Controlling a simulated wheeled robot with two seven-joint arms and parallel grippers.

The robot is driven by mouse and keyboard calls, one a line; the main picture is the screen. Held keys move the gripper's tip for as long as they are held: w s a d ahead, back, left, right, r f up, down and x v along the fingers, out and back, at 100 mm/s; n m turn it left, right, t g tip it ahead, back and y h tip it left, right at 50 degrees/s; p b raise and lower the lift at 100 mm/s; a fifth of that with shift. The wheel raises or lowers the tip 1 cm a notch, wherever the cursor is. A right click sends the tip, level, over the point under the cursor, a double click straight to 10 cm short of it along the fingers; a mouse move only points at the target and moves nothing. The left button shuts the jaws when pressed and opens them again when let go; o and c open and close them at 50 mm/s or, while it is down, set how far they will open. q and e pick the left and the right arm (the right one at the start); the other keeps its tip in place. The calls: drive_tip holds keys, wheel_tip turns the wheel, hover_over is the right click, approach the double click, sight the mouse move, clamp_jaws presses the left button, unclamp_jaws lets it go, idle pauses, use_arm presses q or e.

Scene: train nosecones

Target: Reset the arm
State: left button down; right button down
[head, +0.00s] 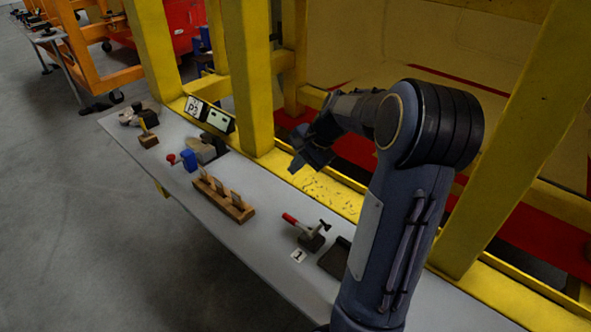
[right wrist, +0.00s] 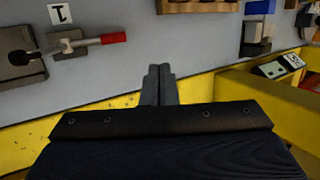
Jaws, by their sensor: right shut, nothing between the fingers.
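My right arm rises from the lower right of the head view and bends over to the left. My right gripper (head: 312,153) hangs above the yellow ledge at the back of the grey bench (head: 265,262). In the right wrist view the gripper (right wrist: 158,72) shows with its two fingers together, shut and empty, over the yellow edge and the bench. It touches nothing that I can see. My left gripper is not in view.
A red-handled clamp (head: 310,235) stands beside a number card (head: 298,256). A wooden block (head: 224,200) with upright pieces, a blue-topped tool (head: 189,160) and a sign (head: 208,114) stand further left. Yellow posts (head: 247,75) rise behind the bench. Grey floor is clear at left.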

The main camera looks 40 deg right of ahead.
drive_tip(key=shift+a, duration=0.1)
idle(0.3)
drive_tip(key=s+a+n+y+b, duration=0.1)
drive_tip(key=s+a+n+b, duration=0.1)
drive_tip(key=s+a+n, duration=1.3)
drive_tip(key=s+a, duration=0.5)
drive_tip(key=a, duration=0.4)
drive_tip(key=shift+s+a+f+b, duration=0.15)
drive_tip(key=shift+a+f+b, duration=0.05)
drive_tip(key=shift+b, duration=0.15)
drive_tip(key=shift+t, duration=0.3)
